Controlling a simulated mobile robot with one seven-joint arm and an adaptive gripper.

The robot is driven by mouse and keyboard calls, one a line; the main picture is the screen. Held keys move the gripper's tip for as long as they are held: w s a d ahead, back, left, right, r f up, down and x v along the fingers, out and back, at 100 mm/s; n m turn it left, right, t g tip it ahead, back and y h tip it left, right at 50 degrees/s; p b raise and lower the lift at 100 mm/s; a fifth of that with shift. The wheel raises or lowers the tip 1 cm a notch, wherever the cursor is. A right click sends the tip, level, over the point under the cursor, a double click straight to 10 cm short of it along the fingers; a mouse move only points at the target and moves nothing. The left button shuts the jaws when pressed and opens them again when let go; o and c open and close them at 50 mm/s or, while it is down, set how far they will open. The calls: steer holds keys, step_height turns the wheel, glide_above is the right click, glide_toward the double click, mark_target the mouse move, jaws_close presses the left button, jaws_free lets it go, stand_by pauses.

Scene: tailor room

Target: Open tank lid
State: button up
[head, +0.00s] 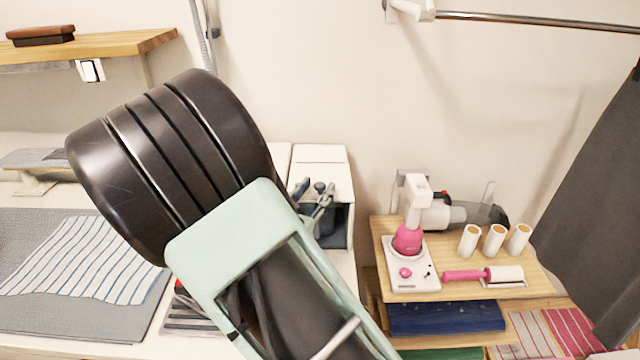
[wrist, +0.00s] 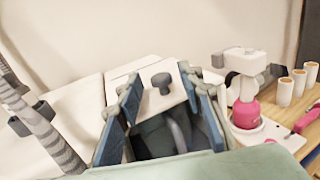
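The tank is a white box against the wall behind the table, seen in the head view (head: 319,154) and in the wrist view (wrist: 117,88). A dark round knob stands on its white lid, between my fingers in the wrist view (wrist: 161,80) and small in the head view (head: 320,187). My gripper (head: 315,190) is open, with its blue fingers on either side of the knob in the wrist view (wrist: 158,77). Gaps show between knob and fingers; contact is not visible. My arm hides much of the tank's left and front in the head view.
A wooden shelf (head: 385,235) to the right holds a pink-and-white device (head: 408,240), several white rolls (head: 469,241) and a pink lint roller (head: 465,276). An ironing mat with striped cloth (head: 60,265) lies left.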

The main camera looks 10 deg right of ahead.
mark_target(320, 177)
steer(key=shift+x, duration=1.4)
steer(key=shift+c, duration=0.7)
jaws_close()
